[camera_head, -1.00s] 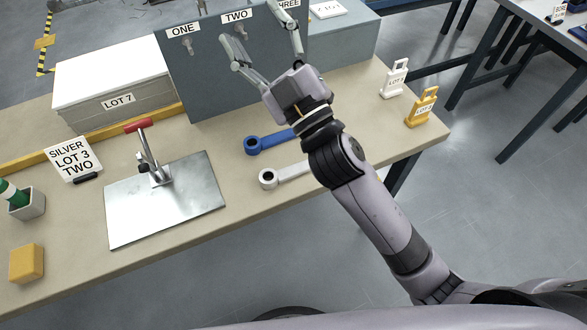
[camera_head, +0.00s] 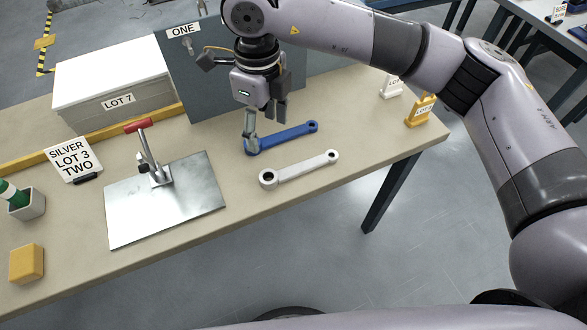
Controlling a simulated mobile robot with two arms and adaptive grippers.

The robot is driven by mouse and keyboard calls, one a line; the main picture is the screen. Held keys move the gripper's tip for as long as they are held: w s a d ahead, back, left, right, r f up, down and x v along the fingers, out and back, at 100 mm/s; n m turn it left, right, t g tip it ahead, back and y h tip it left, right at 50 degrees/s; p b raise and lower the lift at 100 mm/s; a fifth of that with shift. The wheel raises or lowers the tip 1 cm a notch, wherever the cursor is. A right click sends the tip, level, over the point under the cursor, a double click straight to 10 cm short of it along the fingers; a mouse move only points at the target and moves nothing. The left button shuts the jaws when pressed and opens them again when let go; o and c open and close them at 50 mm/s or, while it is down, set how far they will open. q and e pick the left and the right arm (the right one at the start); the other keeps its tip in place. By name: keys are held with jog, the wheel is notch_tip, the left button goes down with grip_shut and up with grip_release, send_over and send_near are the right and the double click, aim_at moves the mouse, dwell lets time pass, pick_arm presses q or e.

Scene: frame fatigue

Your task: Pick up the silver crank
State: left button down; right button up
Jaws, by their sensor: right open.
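The silver crank (camera_head: 300,169) lies flat on the table near its front edge. Its larger ringed end is at the left and its smaller end at the right. A blue crank (camera_head: 288,138) lies just behind it, roughly parallel. My right gripper (camera_head: 264,127) points down over the left part of the blue crank, behind the silver crank. Its fingers are apart, with nothing seen between them. One finger overlaps the blue crank's left end in the picture; I cannot tell whether they touch. My left gripper is not in view.
A metal plate with a red-handled clamp (camera_head: 165,200) lies left of the cranks. A sign (camera_head: 74,158) reads "SILVER LOT 3 TWO". A grey box (camera_head: 118,100) labelled LOT 7 and a grey panel (camera_head: 185,75) stand behind. A yellow tag (camera_head: 421,110) stands right.

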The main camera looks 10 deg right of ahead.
jog(key=p, duration=0.3)
send_over(269, 177)
jog(key=f, duration=1.1)
jog(key=shift+s+d+f, duration=0.15)
jog(key=shift+d+f, duration=0.1)
jog(key=shift+d, duration=0.05)
jog(key=f, duration=0.1)
jog(key=f+p, duration=0.1)
jog(key=f, duration=0.2)
jog(key=shift+w+a+f+p, duration=0.2)
jog(key=shift+a+f+p, duration=0.1)
jog(key=shift+f, duration=0.5)
grip_shut()
